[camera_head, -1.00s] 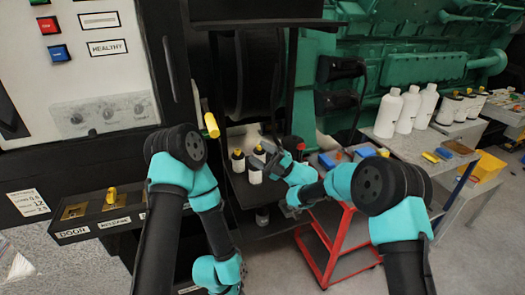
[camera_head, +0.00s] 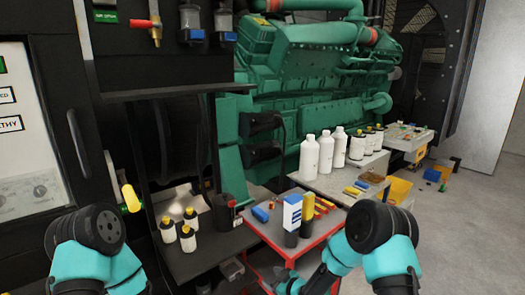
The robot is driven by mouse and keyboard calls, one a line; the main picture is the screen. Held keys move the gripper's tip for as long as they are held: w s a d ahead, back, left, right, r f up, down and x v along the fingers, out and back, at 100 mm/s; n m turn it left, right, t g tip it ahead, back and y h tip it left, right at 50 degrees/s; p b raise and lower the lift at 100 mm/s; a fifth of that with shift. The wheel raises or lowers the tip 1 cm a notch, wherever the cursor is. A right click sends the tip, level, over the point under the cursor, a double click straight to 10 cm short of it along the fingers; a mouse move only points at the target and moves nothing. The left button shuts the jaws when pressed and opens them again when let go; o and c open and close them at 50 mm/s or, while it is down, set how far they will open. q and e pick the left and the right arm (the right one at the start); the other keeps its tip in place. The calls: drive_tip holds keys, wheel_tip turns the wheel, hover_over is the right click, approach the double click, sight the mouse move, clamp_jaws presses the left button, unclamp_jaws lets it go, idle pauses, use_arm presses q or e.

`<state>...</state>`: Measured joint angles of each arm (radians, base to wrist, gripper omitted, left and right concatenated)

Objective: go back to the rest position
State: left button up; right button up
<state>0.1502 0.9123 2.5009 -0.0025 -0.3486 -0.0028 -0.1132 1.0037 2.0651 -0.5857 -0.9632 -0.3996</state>
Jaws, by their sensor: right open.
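My right arm comes in at the lower right, with its dark and teal links bent toward the bottom middle. My right gripper (camera_head: 268,284) is partly visible low at the bottom edge, in front of the red cart; it is open and I see nothing held in it. My left arm shows at the lower left only as a dark joint and teal links. My left gripper is out of the picture below.
Small yellow-capped bottles (camera_head: 188,238) stand on a dark shelf (camera_head: 205,258). A red cart (camera_head: 268,232) carries blue, white and yellow items. White bottles (camera_head: 309,157) stand on a grey bench (camera_head: 330,183) before the green engine (camera_head: 310,75).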

drive_tip(key=s+d+f+m+g+h, duration=0.45)
drive_tip(key=s+d+f+m, duration=0.25)
drive_tip(key=s+d+f, duration=0.45)
drive_tip(key=s+d+m+g+h, duration=0.1)
drive_tip(key=s+d+m+g, duration=0.1)
drive_tip(key=s, duration=0.8)
drive_tip(key=s+d+m+g, duration=0.3)
drive_tip(key=s+d, duration=0.2)
drive_tip(key=s, duration=0.4)
drive_tip(key=shift+s+f+m+h, duration=0.35)
drive_tip(key=shift+f+m, duration=0.05)
